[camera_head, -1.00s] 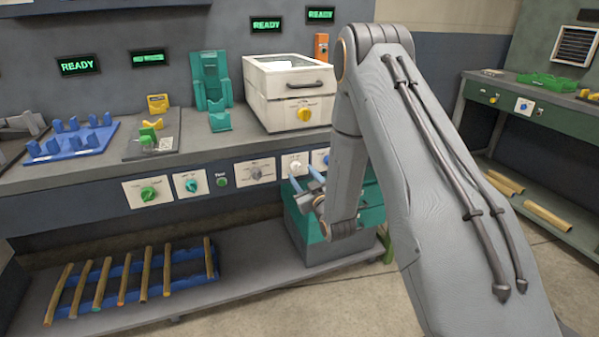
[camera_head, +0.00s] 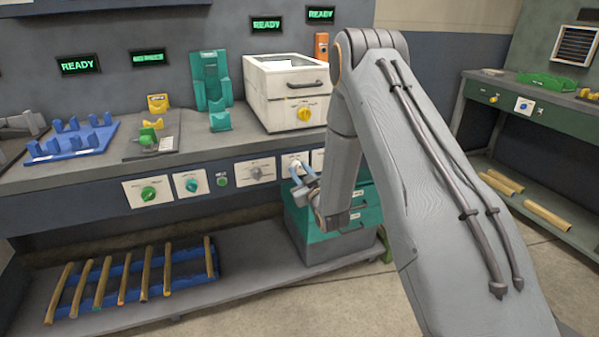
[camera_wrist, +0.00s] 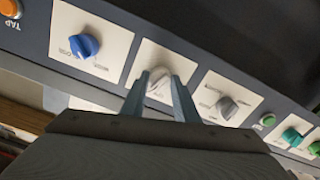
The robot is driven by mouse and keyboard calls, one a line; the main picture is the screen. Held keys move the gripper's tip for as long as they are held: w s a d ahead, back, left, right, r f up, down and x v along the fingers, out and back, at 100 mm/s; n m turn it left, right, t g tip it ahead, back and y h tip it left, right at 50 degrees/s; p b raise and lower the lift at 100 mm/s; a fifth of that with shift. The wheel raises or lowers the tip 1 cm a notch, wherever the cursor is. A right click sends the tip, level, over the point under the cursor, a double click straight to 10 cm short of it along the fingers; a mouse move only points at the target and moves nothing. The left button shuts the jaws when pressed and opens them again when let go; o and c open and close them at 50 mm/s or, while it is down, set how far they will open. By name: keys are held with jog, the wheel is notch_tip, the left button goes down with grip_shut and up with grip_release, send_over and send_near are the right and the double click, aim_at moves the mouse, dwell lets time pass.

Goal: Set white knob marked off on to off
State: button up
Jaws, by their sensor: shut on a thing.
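The white knob (camera_wrist: 160,86) sits on a pale plate on the bench's front panel. In the wrist view my gripper (camera_wrist: 162,80) has its two blue-grey fingertips on either side of this knob, shut on it. In the head view my gripper (camera_head: 299,169) reaches the same plate (camera_head: 290,159) below the white box, and the fingers mostly cover the knob. The plate's lettering is too small and covered to read, so I cannot tell where the knob points.
In the wrist view a blue knob (camera_wrist: 84,45) is on one side and a grey knob (camera_wrist: 227,106) on the other, both close to the fingers. A green button (camera_wrist: 268,119) and a teal knob (camera_wrist: 291,137) lie farther right. Teal drawers (camera_head: 352,215) stand below my gripper.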

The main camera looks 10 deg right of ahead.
jog(key=n, duration=0.4)
jog(key=shift+n+b, duration=0.7)
jog(key=shift+n, duration=1.7)
jog(key=o, duration=1.1)
jog(key=shift+c, duration=0.2)
jog(key=shift+s, duration=0.1)
jog(key=s, duration=0.7)
jog(key=shift+s+d, duration=0.35)
jog(key=shift+d, duration=0.05)
